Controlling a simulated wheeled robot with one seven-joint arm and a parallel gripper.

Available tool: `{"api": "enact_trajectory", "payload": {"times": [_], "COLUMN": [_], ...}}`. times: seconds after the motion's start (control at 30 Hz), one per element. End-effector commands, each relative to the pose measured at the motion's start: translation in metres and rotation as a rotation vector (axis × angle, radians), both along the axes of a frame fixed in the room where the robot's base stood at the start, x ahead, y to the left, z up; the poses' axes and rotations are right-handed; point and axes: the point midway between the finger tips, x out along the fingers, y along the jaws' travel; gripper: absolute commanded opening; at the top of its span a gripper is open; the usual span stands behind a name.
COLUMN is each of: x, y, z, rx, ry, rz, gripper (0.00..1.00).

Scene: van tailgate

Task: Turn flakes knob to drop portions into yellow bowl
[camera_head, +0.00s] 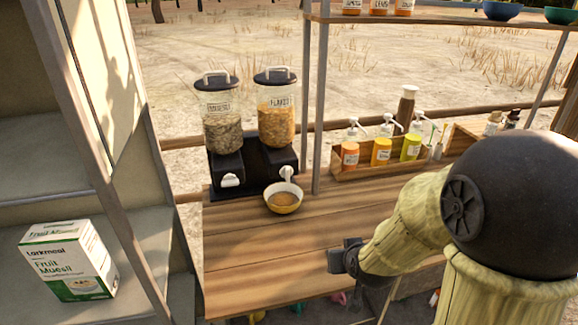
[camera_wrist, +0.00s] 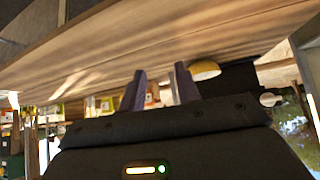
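The flakes dispenser (camera_head: 277,118) is the right one of two clear dispensers with black lids, labelled and full of golden flakes. Its white knob (camera_head: 287,174) is on the front of its black base. The yellow bowl (camera_head: 285,203), pale inside, stands upright on the wooden tailgate below that knob and has brownish content in it. It also shows in the wrist view (camera_wrist: 206,71). My gripper (camera_head: 337,261) is near the tailgate's front edge, right of and nearer than the bowl, apart from bowl and knob. In the wrist view my gripper (camera_wrist: 160,90) has its fingers apart, with nothing between them.
The other dispenser (camera_head: 221,128) holds greyish muesli, with its own white knob (camera_head: 230,181). A wooden rack (camera_head: 372,171) of pump bottles stands to the right. A metal shelf post (camera_head: 320,110) rises right beside the bowl. A muesli box (camera_head: 70,262) sits at left. The front boards are clear.

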Motion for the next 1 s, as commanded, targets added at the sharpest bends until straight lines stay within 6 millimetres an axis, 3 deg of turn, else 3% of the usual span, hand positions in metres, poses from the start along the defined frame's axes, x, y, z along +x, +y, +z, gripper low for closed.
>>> {"api": "enact_trajectory", "payload": {"times": [0.2,0.4,0.63,1.0], "x": [0.045,0.071,0.079,0.079], "y": [0.034,0.066,0.089,0.092], "z": [0.016,0.040,0.066,0.072], "rx": [0.044,0.105,0.170,0.183], "ry": [-0.275,-0.538,-0.765,-0.809], "rz": [0.071,0.126,0.159,0.163], "gripper": [0.33,0.33,0.33,0.33]}}
